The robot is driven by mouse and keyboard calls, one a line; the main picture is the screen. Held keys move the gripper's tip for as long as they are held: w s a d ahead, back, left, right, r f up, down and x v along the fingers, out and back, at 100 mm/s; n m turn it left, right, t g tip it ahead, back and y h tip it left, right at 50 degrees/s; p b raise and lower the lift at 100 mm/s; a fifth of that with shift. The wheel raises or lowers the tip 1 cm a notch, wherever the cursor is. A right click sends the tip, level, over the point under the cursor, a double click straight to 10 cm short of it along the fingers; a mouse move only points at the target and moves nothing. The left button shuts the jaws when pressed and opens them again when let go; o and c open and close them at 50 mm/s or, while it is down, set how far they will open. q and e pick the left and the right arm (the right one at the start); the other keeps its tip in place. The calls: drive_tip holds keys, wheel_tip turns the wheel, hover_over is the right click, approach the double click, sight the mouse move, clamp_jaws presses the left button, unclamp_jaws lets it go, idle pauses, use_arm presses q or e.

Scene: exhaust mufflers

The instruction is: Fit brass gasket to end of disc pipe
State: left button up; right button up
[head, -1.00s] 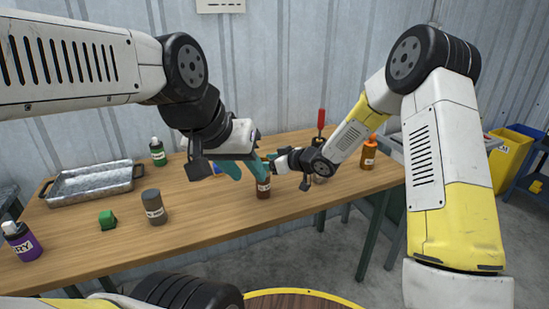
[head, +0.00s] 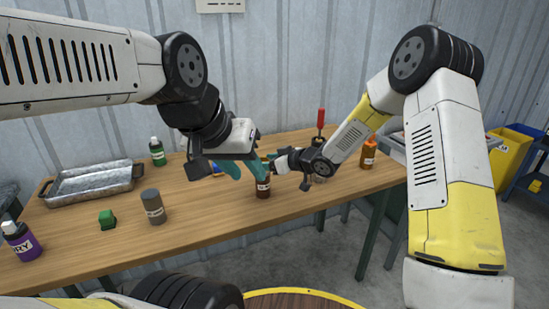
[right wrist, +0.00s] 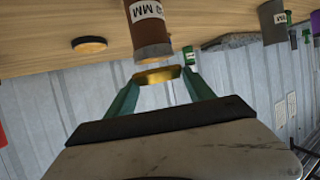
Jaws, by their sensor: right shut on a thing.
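My right gripper, with teal fingers, is shut on a flat brass gasket (right wrist: 158,75) in the right wrist view. The gasket lies close to the grey-rimmed upper end of a brown labelled pipe (right wrist: 148,30). I cannot tell if they touch. That view is upside down. In the head view the pipe (head: 263,187) stands upright on the table, its top partly hidden by the grippers. My right gripper (head: 274,158) comes in from the right at the pipe's top. My left gripper (head: 244,167) has its teal fingers spread, just left of and near the pipe's top.
A dark-rimmed brass disc (right wrist: 89,44) lies there too.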

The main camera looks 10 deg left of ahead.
drive_tip(key=shift+f, duration=0.85)
idle(0.4)
drive_tip(key=o, duration=1.5)
drive_tip(key=shift+c, duration=0.2)
drive_tip(key=s+d+r+m+t+h, duration=0.1)
drive_tip(key=s+d+r+m+h, duration=0.15)
drive_tip(key=d+r, duration=0.5)
drive_tip(key=s+d+r+m+t+h, duration=0.1)
drive_tip(key=s+d+r+m+h, duration=0.2)
drive_tip(key=d, duration=0.8)
drive_tip(key=s+d+r+m+t+h, duration=0.1)
drive_tip(key=s+d+r+h, duration=0.25)
drive_tip(key=d+r, duration=0.4)
drive_tip(key=s+d+m+g, duration=0.1)
drive_tip(key=s+d+m, duration=0.1)
drive_tip(key=s, duration=0.9)
drive_tip(key=s+d+r+m+g, duration=0.1)
drive_tip(key=s+d+m+g, duration=0.1)
drive_tip(key=s, duration=1)
drive_tip(key=shift+s+d+m+g, duration=0.15)
drive_tip(key=shift+d+m+g, duration=0.25)
drive_tip(key=shift+d, duration=0.5)
